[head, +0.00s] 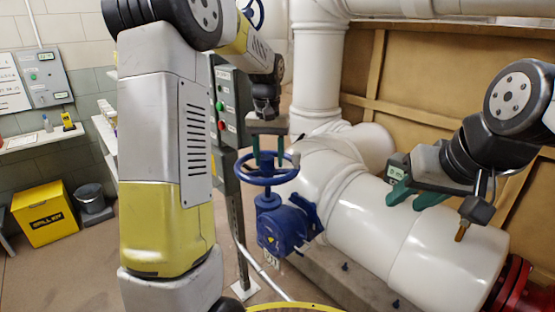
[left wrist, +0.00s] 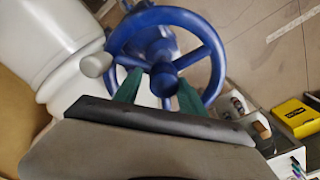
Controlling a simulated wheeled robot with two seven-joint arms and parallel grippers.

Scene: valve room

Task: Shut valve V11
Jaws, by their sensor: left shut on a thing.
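A blue handwheel (head: 266,182) sits on a blue valve body (head: 283,230) beside the large white pipe. A small tag hangs on the body, too small to read, so I cannot confirm it is V11. My left gripper (head: 268,158) comes down on the wheel from above, its green fingers at the wheel's middle. In the left wrist view the fingers stand on either side of the wheel's hub (left wrist: 163,80), and a pale knob (left wrist: 96,65) sits on the rim.
The white pipe (head: 365,225) runs along the right of the valve. A grey control box (head: 232,120) on a post stands close behind and left of it. A yellow box (head: 45,213) and a dark bucket (head: 92,198) stand on the floor at far left.

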